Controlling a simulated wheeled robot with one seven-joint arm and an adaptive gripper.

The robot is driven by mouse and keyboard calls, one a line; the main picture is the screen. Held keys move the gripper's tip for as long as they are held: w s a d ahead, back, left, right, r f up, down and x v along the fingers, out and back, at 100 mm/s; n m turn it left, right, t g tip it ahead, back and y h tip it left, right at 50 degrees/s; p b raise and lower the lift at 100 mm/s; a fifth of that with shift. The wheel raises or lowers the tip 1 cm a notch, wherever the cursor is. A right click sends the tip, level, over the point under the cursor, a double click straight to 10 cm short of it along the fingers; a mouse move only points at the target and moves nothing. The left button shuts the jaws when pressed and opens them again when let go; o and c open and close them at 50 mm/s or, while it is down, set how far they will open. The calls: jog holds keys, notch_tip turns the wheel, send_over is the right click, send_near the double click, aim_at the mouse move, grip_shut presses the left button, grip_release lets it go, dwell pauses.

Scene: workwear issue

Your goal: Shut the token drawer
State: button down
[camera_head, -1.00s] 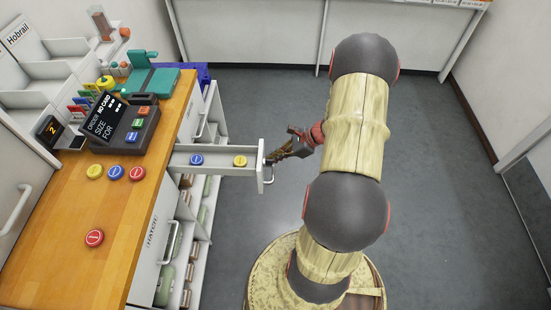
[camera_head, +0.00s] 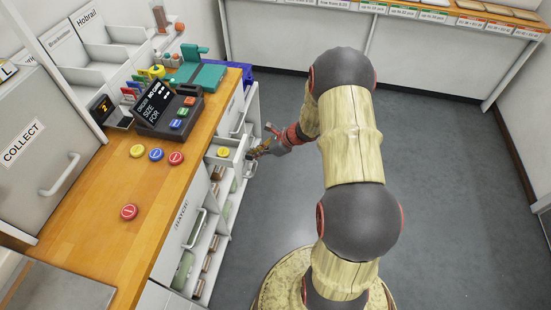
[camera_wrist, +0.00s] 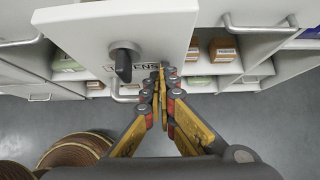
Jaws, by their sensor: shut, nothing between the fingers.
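The token drawer (camera_head: 228,141) sticks out a short way from the counter's side in the head view. A yellow token (camera_head: 222,152) lies in it. In the wrist view its white front (camera_wrist: 85,30) carries a dark knob (camera_wrist: 123,62) and a partly covered label ending in "ENS". My gripper (camera_head: 255,153) is shut and empty at the drawer's front. In the wrist view the fingertips (camera_wrist: 162,78) are together at the front's lower right edge, beside the knob. I cannot tell for certain whether they touch the front.
The wooden counter (camera_head: 105,225) holds several loose tokens, an order terminal (camera_head: 165,105) and a teal device (camera_head: 200,72). Below the drawer are a hatch (camera_head: 182,225) with a handle and open shelves with goods (camera_head: 208,262). The grey floor (camera_head: 460,200) to the right is clear.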

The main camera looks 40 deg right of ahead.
aim_at(228, 147)
jog(key=w+a, duration=0.2)
jog(key=w, duration=0.1)
jog(key=w+a, duration=0.6)
jog(key=shift+w+a, duration=0.1)
jog(key=shift+w, duration=0.25)
